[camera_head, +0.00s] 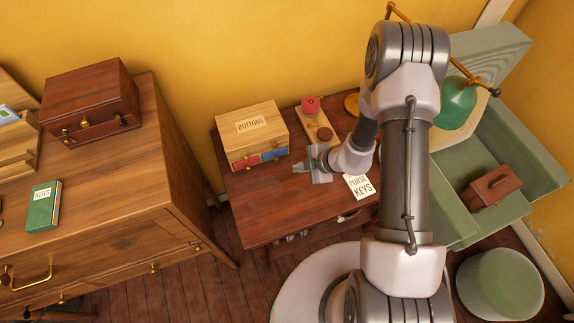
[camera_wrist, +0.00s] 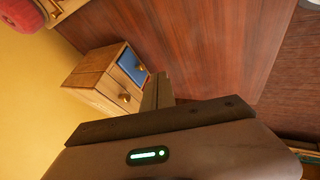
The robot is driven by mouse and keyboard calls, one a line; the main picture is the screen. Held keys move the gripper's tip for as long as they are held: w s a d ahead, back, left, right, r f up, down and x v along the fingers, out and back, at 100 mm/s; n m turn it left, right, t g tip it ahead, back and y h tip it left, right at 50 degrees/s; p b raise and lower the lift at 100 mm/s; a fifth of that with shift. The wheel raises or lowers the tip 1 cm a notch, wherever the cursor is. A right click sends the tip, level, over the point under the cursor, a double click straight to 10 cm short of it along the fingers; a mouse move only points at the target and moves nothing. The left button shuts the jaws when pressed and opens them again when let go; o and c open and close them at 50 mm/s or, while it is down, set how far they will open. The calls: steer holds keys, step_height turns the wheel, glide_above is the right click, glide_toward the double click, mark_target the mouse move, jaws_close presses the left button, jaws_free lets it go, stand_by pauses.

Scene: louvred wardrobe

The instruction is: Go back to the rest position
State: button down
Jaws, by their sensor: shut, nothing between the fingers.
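My gripper (camera_head: 301,167) is shut and empty. In the head view it is above the dark red-brown table (camera_head: 262,212), just right of the light wooden box labelled BUTTONS (camera_head: 252,133). In the wrist view the shut fingers (camera_wrist: 157,92) point toward the same box (camera_wrist: 97,82), which shows a blue panel and round knobs. I cannot tell the exact gap between the fingertips and the box. My arm stretches from the right of the table and hides part of its right side.
A white card reading PURSE KEYS (camera_head: 359,187) lies near my wrist. A board with a red round piece (camera_head: 311,105) stands behind. A wooden dresser (camera_head: 120,190) is at left. A green open case (camera_head: 520,165) with a brown purse (camera_head: 491,187) and a pale green round stool (camera_head: 499,284) are at right.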

steer(key=s+a+r+n+y+b, duration=0.1)
steer(key=s+a+r+n+b, duration=0.15)
steer(key=r+n, duration=0.95)
steer(key=s+a+r+n+y+b, duration=0.1)
steer(key=s+a+r+n+b, duration=0.15)
steer(key=r+n, duration=0.9)
steer(key=s+d+r+n+h+b, duration=0.2)
steer(key=s+n, duration=0.5)
steer(key=n, duration=0.5)
steer(key=s+d+r+n+t+h+b, duration=0.1)
steer(key=s+d+r+n+h, duration=0.3)
steer(key=s+n, duration=0.4)
steer(key=d+r+n+b, duration=0.1)
steer(key=n, duration=0.3)
steer(key=shift+s+r+t, duration=0.25)
steer(key=shift+r+t, duration=0.05)
steer(key=shift+r, duration=0.1)
steer(key=shift+d, duration=0.1)
